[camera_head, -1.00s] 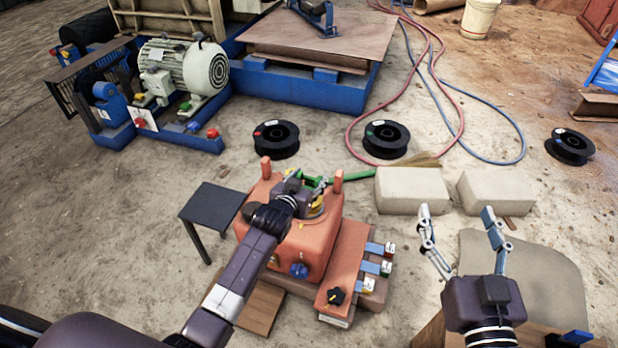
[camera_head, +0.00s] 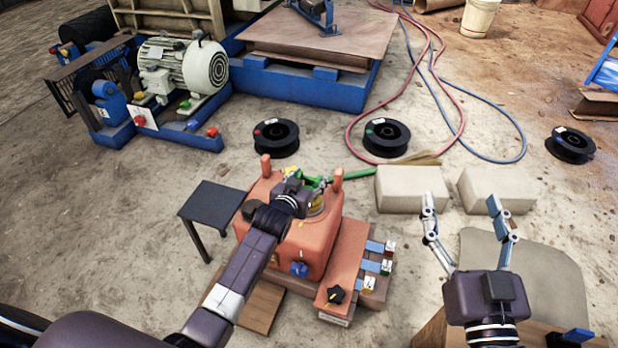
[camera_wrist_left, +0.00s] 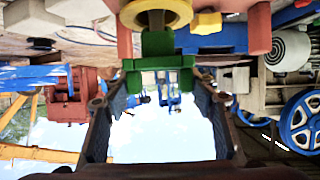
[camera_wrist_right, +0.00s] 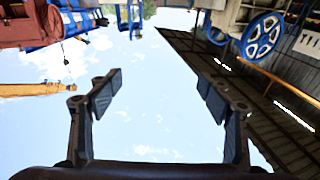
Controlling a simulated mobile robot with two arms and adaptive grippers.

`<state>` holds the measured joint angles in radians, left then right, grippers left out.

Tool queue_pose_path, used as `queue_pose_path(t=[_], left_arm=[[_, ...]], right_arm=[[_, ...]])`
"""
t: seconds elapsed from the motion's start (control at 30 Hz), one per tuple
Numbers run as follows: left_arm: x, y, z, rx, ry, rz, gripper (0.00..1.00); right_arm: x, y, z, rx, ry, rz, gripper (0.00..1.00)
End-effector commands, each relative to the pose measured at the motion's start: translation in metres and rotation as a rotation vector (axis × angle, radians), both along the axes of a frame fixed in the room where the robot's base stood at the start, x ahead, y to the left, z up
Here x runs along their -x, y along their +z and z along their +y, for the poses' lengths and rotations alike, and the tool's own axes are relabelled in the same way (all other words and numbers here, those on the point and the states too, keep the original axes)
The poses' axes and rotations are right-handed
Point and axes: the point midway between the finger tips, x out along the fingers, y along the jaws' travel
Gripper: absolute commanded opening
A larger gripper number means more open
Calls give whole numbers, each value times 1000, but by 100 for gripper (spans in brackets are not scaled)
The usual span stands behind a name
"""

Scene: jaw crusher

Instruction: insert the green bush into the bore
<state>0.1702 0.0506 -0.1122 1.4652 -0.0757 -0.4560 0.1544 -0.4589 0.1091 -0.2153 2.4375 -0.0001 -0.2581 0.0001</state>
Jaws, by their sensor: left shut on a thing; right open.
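The green bush (camera_wrist_left: 160,64) has a wide flange and a narrower stem in the left wrist view. My left gripper (camera_wrist_left: 160,88) is shut on its flange. The stem points at the yellow ring (camera_wrist_left: 157,14) around the bore, with its end right by the ring; I cannot tell whether it is inside. In the head view, my left gripper (camera_head: 308,187) is over the top of the orange housing (camera_head: 262,222) and partly hides the yellow ring (camera_head: 317,205) and the bush. My right gripper (camera_head: 462,205) is open and empty, also in the right wrist view (camera_wrist_right: 160,88).
Two orange posts, one of them the right post (camera_head: 337,180), rise from the housing. A block with several small tagged parts (camera_head: 345,265) stands at its right. A small dark table (camera_head: 212,203) is left. Pale blocks (camera_head: 412,188) and black spools (camera_head: 386,137) lie behind.

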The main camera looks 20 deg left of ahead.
Motion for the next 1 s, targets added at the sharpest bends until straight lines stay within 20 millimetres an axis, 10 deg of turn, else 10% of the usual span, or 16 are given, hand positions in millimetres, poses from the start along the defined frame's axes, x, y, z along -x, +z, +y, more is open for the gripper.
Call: queue_pose_path(t=[1.0], left_arm=[[-1,-8,0,0,0,-3,20]], right_arm=[[4,26,2,-29,7,-115,72]])
